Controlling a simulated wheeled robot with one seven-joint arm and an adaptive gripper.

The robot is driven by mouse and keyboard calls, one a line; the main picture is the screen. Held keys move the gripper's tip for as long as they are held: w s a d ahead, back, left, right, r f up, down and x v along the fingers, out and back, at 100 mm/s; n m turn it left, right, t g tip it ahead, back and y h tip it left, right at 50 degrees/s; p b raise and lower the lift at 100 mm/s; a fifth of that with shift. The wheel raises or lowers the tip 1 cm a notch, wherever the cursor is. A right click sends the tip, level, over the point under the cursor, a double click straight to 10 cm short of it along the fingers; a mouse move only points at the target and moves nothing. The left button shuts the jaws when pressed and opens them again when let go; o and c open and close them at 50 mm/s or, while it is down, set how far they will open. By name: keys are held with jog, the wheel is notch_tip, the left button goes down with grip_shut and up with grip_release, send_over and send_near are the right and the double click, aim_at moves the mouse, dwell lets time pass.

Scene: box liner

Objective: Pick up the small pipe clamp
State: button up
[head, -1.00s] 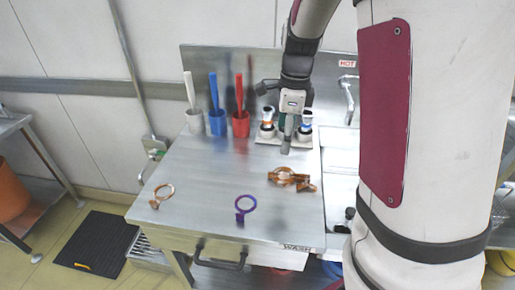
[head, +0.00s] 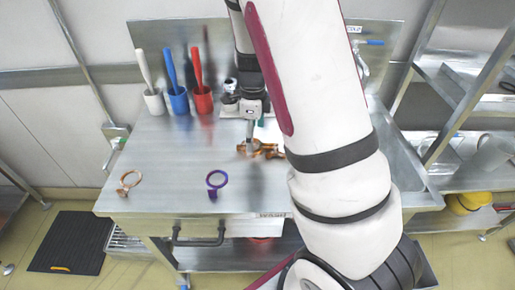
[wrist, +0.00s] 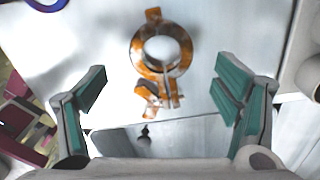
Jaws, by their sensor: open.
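An orange-brown clamp (head: 270,151) lies on the steel table; in the wrist view this clamp (wrist: 138,55) shows as a ring with bolted tabs, centred between my fingers. A thin copper ring clamp (head: 125,192) lies at the table's left front. A purple ring clamp (head: 213,194) lies near the front middle, and the edge of its ring (wrist: 45,5) shows at the wrist view's top left. The frames do not settle which is the small one. My gripper (head: 249,147) is open and empty above the orange-brown clamp; the wrist view shows its fingers (wrist: 162,88) spread wide on either side.
White, blue and red cups (head: 203,103) with brushes stand at the table's back left. Dark-topped containers (head: 230,100) stand behind my gripper. A sink (head: 410,160) lies to the right, partly hidden by my arm. The table's left middle is clear.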

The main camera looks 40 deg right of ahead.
aim_at(263, 149)
notch_tip(263, 149, down, 4)
jog(key=shift+d+f, duration=0.1)
jog(key=shift+c, duration=0.6)
jog(key=c, duration=1.3)
